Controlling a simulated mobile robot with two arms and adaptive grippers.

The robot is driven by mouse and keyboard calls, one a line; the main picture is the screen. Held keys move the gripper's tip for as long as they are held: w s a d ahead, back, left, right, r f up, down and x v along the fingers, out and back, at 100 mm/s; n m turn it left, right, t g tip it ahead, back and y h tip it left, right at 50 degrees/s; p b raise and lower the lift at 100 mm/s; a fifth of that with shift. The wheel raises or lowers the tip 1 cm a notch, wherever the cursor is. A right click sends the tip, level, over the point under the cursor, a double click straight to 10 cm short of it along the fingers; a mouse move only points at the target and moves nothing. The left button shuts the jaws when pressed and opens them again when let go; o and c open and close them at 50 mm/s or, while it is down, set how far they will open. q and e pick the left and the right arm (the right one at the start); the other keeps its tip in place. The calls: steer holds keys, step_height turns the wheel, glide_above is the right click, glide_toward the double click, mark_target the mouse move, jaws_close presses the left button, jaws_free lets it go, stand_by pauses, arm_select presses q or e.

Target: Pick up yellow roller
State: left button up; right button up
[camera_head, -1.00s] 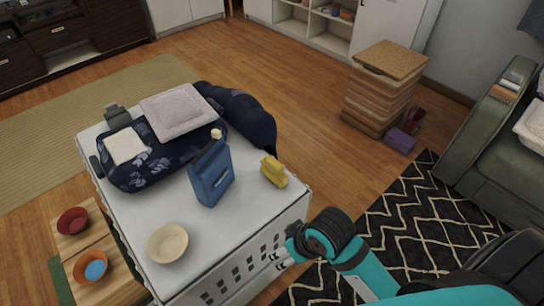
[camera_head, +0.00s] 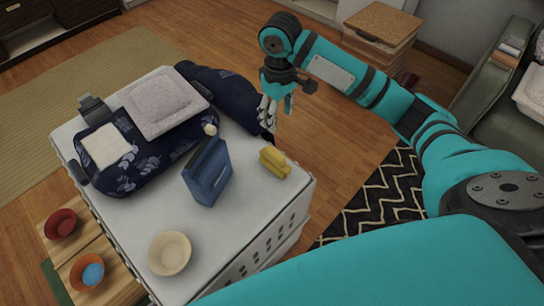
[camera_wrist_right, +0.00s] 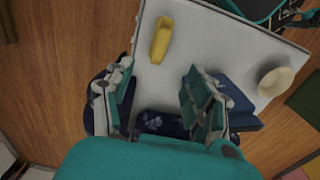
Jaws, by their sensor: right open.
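The yellow roller (camera_head: 274,162) lies on the white table top near its right edge in the head view. It also shows in the right wrist view (camera_wrist_right: 161,40), on the white surface beyond the fingers. My right gripper (camera_head: 278,112) hangs fingers-down above and behind the roller, around the table's far right edge. It is open and empty, with its two fingers (camera_wrist_right: 156,105) spread wide in the wrist view. A gap separates it from the roller. My left gripper is not in view.
A blue upright box (camera_head: 207,175) stands left of the roller. A cream bowl (camera_head: 169,253) sits at the table's front. The table's right front is clear.

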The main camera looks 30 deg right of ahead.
glide_above(275, 152)
steer(key=f, duration=1.1)
steer(key=shift+s+d+f, duration=0.2)
steer(key=shift+s+f, duration=0.1)
steer(key=shift+w+a+f, duration=0.1)
steer(key=shift+a+f, duration=0.05)
steer(key=shift+f, duration=1.2)
steer(key=shift+w+a+f, duration=0.1)
steer(key=shift+f, duration=1.25)
steer(key=shift+c, duration=0.3)
jaws_close()
